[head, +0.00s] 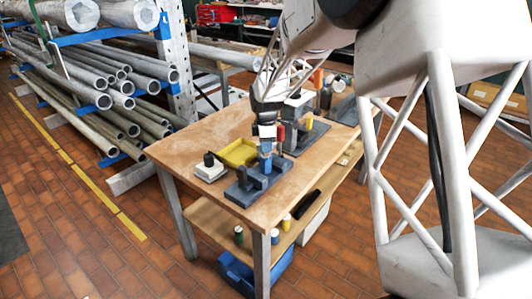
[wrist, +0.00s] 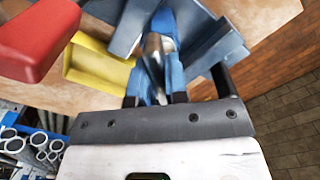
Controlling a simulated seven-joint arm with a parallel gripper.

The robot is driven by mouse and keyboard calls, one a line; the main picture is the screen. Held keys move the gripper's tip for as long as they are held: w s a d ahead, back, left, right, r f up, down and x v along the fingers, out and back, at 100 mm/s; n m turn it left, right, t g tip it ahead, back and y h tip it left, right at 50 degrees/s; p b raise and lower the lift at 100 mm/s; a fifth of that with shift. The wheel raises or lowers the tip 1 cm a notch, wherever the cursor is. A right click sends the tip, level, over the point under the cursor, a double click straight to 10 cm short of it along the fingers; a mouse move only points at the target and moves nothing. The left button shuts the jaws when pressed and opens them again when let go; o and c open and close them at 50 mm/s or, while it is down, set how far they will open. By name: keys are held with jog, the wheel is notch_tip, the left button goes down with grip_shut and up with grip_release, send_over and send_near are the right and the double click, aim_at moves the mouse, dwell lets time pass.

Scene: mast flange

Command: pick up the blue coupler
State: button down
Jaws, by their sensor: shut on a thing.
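The blue coupler (head: 265,163) is at my gripper (head: 266,148), low over the grey fixture (head: 246,196) near the table's front corner. In the wrist view the blue coupler (wrist: 172,72) lies between the dark fingers of my gripper (wrist: 155,98), with a silver metal part in its middle. My gripper is shut on the coupler. Grey-blue fixture parts (wrist: 215,50) show around it. The fingers hide part of the coupler, and I cannot tell whether its lower end touches the fixture.
A yellow tray (head: 238,153) lies beside the fixture, and a white box with a black knob (head: 210,169) stands left of it. A red object (wrist: 38,38) is close at the upper left in the wrist view. Pipe racks (head: 130,75) stand left of the wooden table (head: 185,147).

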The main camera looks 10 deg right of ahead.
jog(key=shift+r, duration=0.15)
notch_tip(320, 180, up, 7)
jog(key=shift+f, duration=0.15)
jog(key=s+d, duration=1.2)
jog(key=shift+s+d, duration=0.35)
dwell(0.5)
